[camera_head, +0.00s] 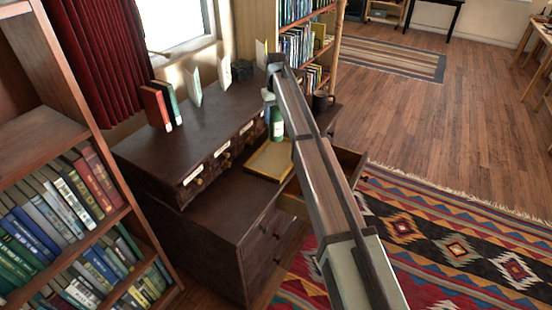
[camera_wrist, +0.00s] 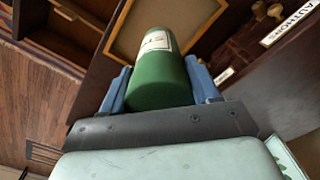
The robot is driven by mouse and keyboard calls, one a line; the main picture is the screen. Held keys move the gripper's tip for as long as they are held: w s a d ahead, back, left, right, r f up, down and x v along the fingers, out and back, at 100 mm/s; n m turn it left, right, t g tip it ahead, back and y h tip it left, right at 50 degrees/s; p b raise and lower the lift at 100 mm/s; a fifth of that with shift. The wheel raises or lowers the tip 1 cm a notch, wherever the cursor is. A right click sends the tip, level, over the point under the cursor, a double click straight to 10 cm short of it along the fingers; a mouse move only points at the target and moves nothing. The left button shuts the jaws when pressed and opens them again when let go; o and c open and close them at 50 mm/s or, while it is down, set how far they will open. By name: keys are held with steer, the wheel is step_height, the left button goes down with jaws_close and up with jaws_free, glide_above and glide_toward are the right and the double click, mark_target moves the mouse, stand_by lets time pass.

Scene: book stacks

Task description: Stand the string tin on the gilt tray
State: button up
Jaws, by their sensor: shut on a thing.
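The string tin appears to be the green cylinder with a pale label (camera_head: 277,128), which also shows in the wrist view (camera_wrist: 160,82). My gripper (camera_head: 269,100) is shut on it, with a blue finger on either side in the wrist view. The gilt tray (camera_head: 266,161) is a flat yellow tray on the dark desk. In the wrist view the tray (camera_wrist: 120,27) lies beyond the tin. In the head view the tin overlaps the tray's back edge; I cannot tell whether it touches the tray. My arm hides the tray's right side.
A low bank of labelled drawers (camera_head: 205,168) stands along the desk's left back, with red and dark books (camera_head: 158,107), pale cards and a dark box (camera_head: 242,70) on top. An open drawer (camera_head: 347,165) juts out at right.

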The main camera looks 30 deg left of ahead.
mark_target(276, 136)
steer(key=shift+w+a+r, duration=0.1)
steer(key=shift+w+a, duration=0.1)
steer(key=shift+w, duration=0.05)
steer(key=f, duration=0.5)
steer(key=shift+s+d+f, duration=0.2)
steer(key=shift+f, duration=2.3)
steer(key=shift+f, duration=0.1)
steer(key=o, duration=1.2)
steer(key=shift+f, duration=0.1)
step_height(276, 136, up, 12)
steer(key=shift+r, duration=0.2)
